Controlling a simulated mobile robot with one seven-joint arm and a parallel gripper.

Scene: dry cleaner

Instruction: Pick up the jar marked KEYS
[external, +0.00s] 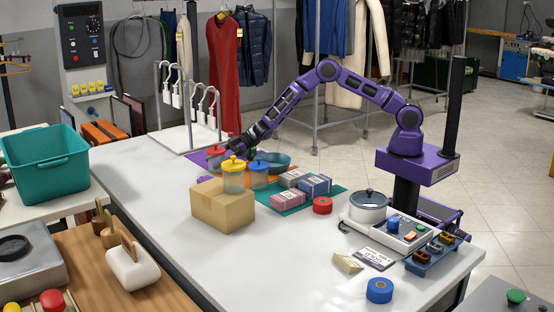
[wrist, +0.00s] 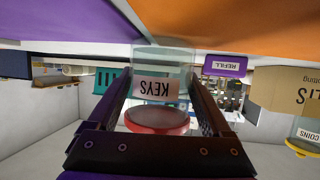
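The jar marked KEYS (wrist: 163,62) is clear with a red lid (wrist: 157,121). It shows upside down in the wrist view, with its label facing me. In the external view the red-lidded jar (external: 216,153) stands at the far side of the white table, on a purple mat (external: 197,158). My gripper (wrist: 160,80) has its two fingers apart, one along each side of the jar. In the external view my gripper (external: 236,146) is right beside the jar. I see no clear sign that the fingers press on it.
A teal bowl (external: 273,161) is to the right. Packets (external: 288,198) lie on a green mat. The table's front left is clear.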

